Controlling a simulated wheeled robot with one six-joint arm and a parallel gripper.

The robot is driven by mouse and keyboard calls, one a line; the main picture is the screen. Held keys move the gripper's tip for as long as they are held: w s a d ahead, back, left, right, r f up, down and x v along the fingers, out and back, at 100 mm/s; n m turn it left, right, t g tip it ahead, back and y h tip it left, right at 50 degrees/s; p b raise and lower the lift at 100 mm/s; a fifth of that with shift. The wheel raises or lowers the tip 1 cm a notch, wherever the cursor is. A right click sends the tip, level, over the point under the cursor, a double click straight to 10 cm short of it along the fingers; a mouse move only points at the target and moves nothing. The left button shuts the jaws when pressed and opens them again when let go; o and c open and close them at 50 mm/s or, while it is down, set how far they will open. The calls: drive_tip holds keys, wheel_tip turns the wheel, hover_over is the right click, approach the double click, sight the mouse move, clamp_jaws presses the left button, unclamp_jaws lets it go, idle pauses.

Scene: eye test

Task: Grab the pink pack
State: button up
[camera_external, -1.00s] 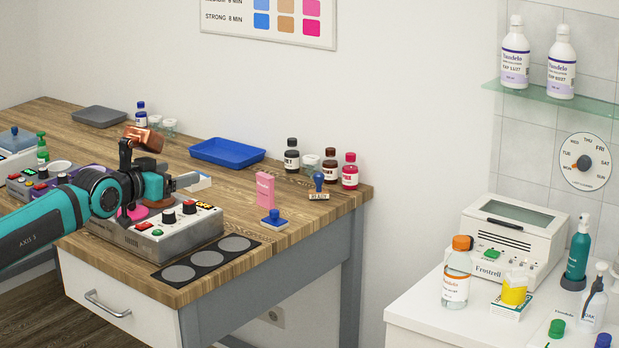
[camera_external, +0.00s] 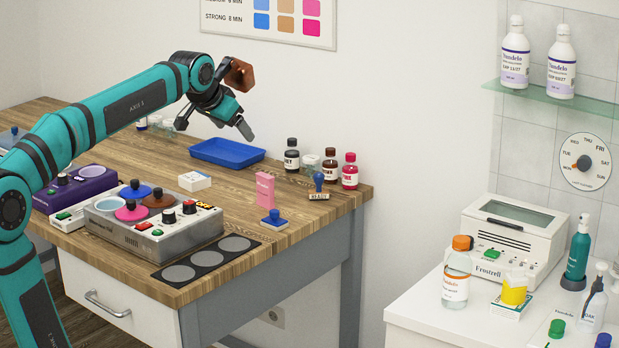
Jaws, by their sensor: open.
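The pink pack (camera_external: 265,189) is a small upright box. It stands on the wooden table towards its right side, behind the blue-handled stamp. My gripper (camera_external: 213,128) is raised above the table, up and to the left of the pack. Its dark fingers are spread apart with nothing between them. It is clear of the pack and does not touch it.
A blue tray (camera_external: 227,153) lies behind the pack. A blue-handled stamp (camera_external: 274,219) stands in front of it. Several bottles (camera_external: 292,156) and another stamp (camera_external: 319,187) are to its right. A grey control unit (camera_external: 155,221) with coloured lids and a small white box (camera_external: 194,181) are to its left.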

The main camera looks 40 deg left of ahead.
drive_tip(key=w+a+f+g, duration=0.2)
drive_tip(key=w, duration=0.4)
drive_tip(key=w+a+f+g, duration=0.1)
drive_tip(key=w+a+g, duration=0.1)
drive_tip(key=w, duration=0.3)
drive_tip(key=m+g, duration=0.1)
drive_tip(key=g, duration=0.3)
hover_over(262, 176)
wheel_tip(262, 176, down, 4)
drive_tip(key=f, duration=0.1)
drive_tip(key=shift+h, duration=0.4)
wheel_tip(262, 176, down, 12)
drive_tip(key=shift+r, duration=0.2)
drive_tip(key=shift+w+d+f, duration=0.1)
drive_tip(key=shift+w+f, duration=0.15)
drive_tip(key=shift+f, duration=1.1)
drive_tip(key=shift+w+d+f, duration=0.1)
drive_tip(key=shift+w+f, duration=0.1)
drive_tip(key=shift+f, duration=1.15)
drive_tip(key=shift+c, duration=0.3)
drive_tip(key=c, duration=1)
